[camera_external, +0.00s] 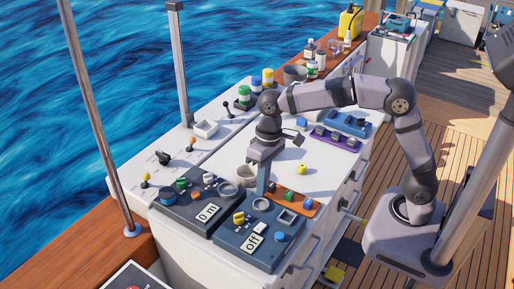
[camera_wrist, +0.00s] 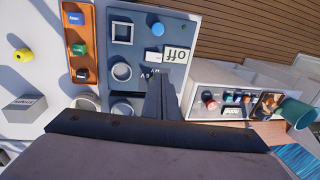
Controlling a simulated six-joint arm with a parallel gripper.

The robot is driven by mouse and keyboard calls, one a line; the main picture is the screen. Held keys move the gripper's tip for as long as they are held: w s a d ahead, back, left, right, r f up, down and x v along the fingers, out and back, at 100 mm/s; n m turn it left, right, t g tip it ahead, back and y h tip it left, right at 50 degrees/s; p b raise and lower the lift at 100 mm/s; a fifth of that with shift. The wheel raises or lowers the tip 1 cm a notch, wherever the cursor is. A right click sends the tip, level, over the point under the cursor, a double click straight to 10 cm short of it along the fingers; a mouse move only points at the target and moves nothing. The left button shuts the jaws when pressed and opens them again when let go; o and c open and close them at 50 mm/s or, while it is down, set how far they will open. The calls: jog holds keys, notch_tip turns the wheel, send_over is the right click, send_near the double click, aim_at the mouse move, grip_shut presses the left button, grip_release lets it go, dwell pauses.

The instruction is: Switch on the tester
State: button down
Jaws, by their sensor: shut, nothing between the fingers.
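A dark blue-grey tester panel (camera_external: 262,262) has a white display (camera_external: 252,243) reading "Off", a blue knob (camera_external: 280,236), a yellow knob (camera_external: 239,217), a round ring and a square socket. In the wrist view the panel (camera_wrist: 138,52) shows the display (camera_wrist: 177,55) upside down and the blue knob (camera_wrist: 158,28). My gripper (camera_external: 262,193) is shut and empty, pointing down over the panel's back part. In the wrist view its fingertips (camera_wrist: 162,76) cover part of the panel beside the display; the yellow knob is hidden there. I cannot tell whether they touch the panel.
A second dark panel (camera_external: 186,220) with its own display stands left of the tester. An orange strip (camera_external: 307,207) with small coloured blocks, a grey cup (camera_external: 246,175) and a yellow piece (camera_external: 302,169) lie nearby. The white worktop (camera_external: 335,172) has free room behind.

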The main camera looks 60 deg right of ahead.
aim_at(257, 230)
dwell(0.3)
jog(key=f+p, duration=0.1)
jog(key=f, duration=0.3)
jog(key=a+f+p, duration=0.1)
jog(key=f, duration=0.4)
jog(key=a+f+p, duration=0.1)
jog(key=f+p, duration=0.1)
jog(key=f, duration=0.2)
jog(key=shift+a+f, duration=0.1)
jog(key=shift+f, duration=0.35)
jog(key=shift+f, duration=0.1)
jog(key=shift+a+f, duration=0.15)
jog(key=shift+d, duration=0.2)
